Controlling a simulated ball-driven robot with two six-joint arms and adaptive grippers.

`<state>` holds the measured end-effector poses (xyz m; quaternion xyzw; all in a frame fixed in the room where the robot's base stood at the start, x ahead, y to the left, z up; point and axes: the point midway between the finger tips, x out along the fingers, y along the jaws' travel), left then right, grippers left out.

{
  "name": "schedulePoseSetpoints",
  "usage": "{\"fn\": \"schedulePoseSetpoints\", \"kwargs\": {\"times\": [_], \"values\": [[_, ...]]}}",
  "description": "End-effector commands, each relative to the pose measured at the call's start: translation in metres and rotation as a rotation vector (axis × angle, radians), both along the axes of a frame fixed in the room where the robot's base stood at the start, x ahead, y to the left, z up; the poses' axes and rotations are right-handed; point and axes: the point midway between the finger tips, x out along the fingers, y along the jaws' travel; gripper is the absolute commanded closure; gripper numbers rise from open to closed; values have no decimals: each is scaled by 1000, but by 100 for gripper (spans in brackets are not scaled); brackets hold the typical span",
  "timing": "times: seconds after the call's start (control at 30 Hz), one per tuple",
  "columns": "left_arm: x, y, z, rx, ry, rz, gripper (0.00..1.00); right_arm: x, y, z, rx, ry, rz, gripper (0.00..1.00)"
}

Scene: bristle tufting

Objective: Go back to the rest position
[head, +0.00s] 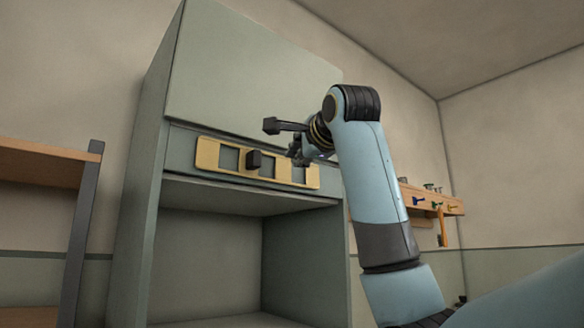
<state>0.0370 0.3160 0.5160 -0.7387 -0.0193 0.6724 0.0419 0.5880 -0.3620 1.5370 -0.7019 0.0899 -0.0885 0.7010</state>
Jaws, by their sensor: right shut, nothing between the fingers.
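My right arm rises from the lower right and bends over at its elbow. My right gripper (295,153) is in front of the green-grey cabinet (245,75), at the right part of its yellow slotted plate (207,153). It is small and dark in this view, and its fingers are shut with nothing between them. A dark block (254,160) shows against the plate just left of the gripper; I cannot tell whether it is fixed there. My left gripper is not in view.
The cabinet has an open bay (212,250) below the plate. A wooden shelf unit (84,220) stands at the left. A wooden wall rack (430,200) with small coloured items hangs behind my right arm.

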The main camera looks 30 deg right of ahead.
Motion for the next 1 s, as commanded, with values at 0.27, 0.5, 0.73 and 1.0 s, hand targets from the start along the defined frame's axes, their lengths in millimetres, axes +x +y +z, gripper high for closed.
{"fn": "schedulePoseSetpoints", "kwargs": {"times": [0.27, 0.5, 0.73, 1.0], "values": [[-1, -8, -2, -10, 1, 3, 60, -8, 2, 0, 0, 0, 0, 100], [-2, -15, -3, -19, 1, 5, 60, -7, 2, 0, 0, 0, 0, 100], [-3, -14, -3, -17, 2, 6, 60, -6, 2, -6, 1, 10, 0, 100], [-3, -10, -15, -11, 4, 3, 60, 28, 7, -155, 23, 262, 12, 100]]}}
